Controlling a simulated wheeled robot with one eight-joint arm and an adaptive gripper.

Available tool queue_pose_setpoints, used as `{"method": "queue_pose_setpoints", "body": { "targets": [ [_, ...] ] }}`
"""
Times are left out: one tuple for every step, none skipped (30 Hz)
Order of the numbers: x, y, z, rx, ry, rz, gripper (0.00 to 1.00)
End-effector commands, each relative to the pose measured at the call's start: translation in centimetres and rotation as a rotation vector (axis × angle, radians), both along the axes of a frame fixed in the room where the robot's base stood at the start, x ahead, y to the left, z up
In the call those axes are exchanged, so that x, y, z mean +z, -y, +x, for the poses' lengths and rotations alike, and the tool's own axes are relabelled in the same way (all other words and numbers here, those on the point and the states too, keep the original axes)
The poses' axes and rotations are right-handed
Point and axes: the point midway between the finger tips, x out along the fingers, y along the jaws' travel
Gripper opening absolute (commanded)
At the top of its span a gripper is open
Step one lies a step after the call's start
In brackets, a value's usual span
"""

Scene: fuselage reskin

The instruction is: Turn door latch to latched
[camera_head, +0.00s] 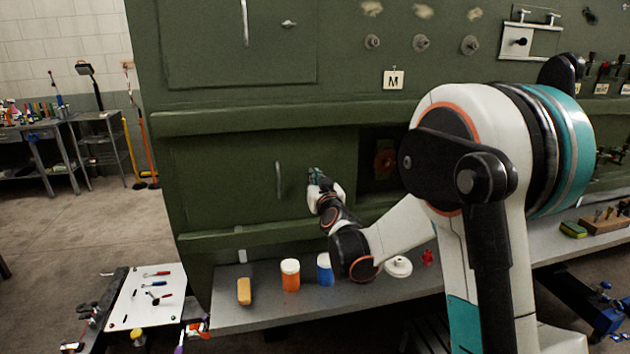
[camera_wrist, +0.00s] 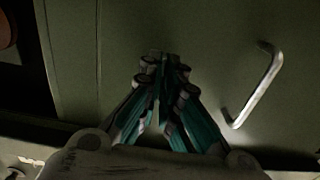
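The lower green door (camera_head: 225,180) has a vertical bar handle (camera_head: 278,180), which also shows at the right of the wrist view (camera_wrist: 257,88). My gripper (camera_head: 315,173) is at the door face, right of that handle. In the wrist view its teal-sided fingers (camera_wrist: 165,68) converge with tips close together against or just off the green panel. A latch at the tips cannot be made out; the fingers cover that spot, and whether they grip anything is unclear. A small winged latch (camera_head: 289,23) shows on the upper door, beside its own bar handle (camera_head: 245,22).
A dark opening (camera_head: 382,165) lies right of the lower door. Below, a grey bench (camera_head: 262,318) holds a yellow block (camera_head: 244,291), an orange jar (camera_head: 290,276), a blue jar (camera_head: 325,270) and a white lid (camera_head: 398,267). My arm fills the right foreground.

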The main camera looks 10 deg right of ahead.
Motion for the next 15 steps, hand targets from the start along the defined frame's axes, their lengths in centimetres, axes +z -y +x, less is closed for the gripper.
{"method": "queue_pose_setpoints", "body": {
  "targets": [
    [-0.03,0.01,0.00,0.000,0.000,0.013,0.00],
    [-0.04,0.01,0.00,0.000,0.000,0.024,0.00],
    [-0.05,0.02,0.00,0.000,0.000,0.042,0.00],
    [-0.05,0.03,0.01,0.000,0.000,0.057,0.00],
    [-0.06,0.03,0.01,0.000,0.000,0.074,0.00],
    [-0.07,0.04,0.00,0.000,0.000,0.100,0.00],
    [-0.08,0.05,0.00,0.000,0.000,0.120,0.00],
    [-0.09,0.06,0.00,-0.001,0.000,0.143,0.00],
    [-0.09,0.07,-0.01,-0.001,0.000,0.175,0.00],
    [-0.10,0.08,-0.02,-0.001,0.000,0.200,0.00],
    [-0.11,0.09,-0.02,-0.001,0.000,0.226,0.00],
    [-0.12,0.10,-0.03,-0.001,-0.001,0.263,0.00],
    [-0.13,0.11,-0.03,-0.001,-0.001,0.291,0.00],
    [-0.13,0.12,-0.03,-0.001,-0.001,0.319,0.00],
    [-0.13,0.13,-0.03,-0.001,-0.001,0.357,0.00]
  ]
}}
